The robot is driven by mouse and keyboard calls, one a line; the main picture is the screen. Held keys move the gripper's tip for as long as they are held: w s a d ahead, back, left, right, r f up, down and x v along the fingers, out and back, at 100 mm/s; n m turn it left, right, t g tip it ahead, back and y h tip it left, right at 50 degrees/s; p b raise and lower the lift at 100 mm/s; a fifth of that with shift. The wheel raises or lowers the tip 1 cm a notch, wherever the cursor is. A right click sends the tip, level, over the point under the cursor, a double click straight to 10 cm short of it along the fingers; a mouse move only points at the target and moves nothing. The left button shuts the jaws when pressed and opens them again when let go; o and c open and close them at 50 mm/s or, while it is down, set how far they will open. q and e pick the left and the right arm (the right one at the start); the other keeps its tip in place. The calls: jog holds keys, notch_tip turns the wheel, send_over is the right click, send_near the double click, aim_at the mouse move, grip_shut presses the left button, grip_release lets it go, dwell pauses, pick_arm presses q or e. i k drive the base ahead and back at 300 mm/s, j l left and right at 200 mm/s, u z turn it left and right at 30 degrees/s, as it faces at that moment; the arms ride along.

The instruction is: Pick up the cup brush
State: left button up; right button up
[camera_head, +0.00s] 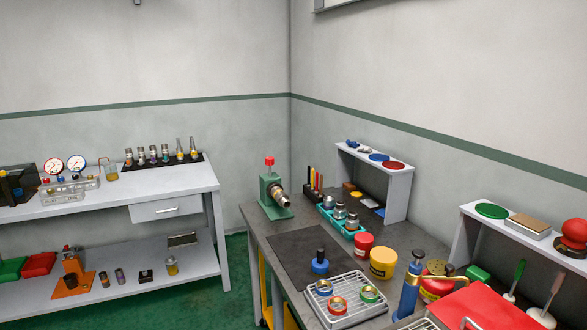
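I cannot tell for sure which thing is the cup brush. A small blue round piece with a black upright stem (320,264) stands on the dark mat of the workbench. A teal tray (328,222) behind it holds several small metallic cup-shaped pieces (340,211). Neither of my grippers shows in the head view.
The workbench carries a green vise (271,195), a wire rack (348,308) with ring-shaped parts, a red jar (363,245), a yellow jar (382,263) and a blue torch-like tool (410,287). The dark mat (292,250) is mostly clear. A white bench (110,206) stands left.

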aim_at(319, 265)
jog(key=z, duration=1.5)
jog(key=u, duration=1.3)
jog(key=z, duration=0.5)
jog(key=i+j+z, duration=0.1)
jog(key=z, duration=0.35)
jog(key=j+z, duration=0.2)
jog(key=z, duration=0.3)
jog(key=j+z, duration=0.1)
jog(key=z, duration=0.35)
jog(key=j+z, duration=0.25)
jog(key=j, duration=0.15)
jog(key=j+z, duration=0.2)
jog(key=j, duration=0.2)
jog(key=k+j+z, duration=0.25)
jog(key=j, duration=0.15)
jog(key=j+z, duration=0.25)
jog(key=j, duration=0.15)
jog(key=k+j+z, duration=0.2)
jog(key=j, duration=0.15)
jog(key=k+j, duration=0.15)
jog(key=j, duration=0.25)
jog(key=k+j, duration=0.15)
jog(key=j, duration=0.2)
jog(key=k+j, duration=0.15)
jog(key=j, duration=0.25)
jog(key=z, duration=0.05)
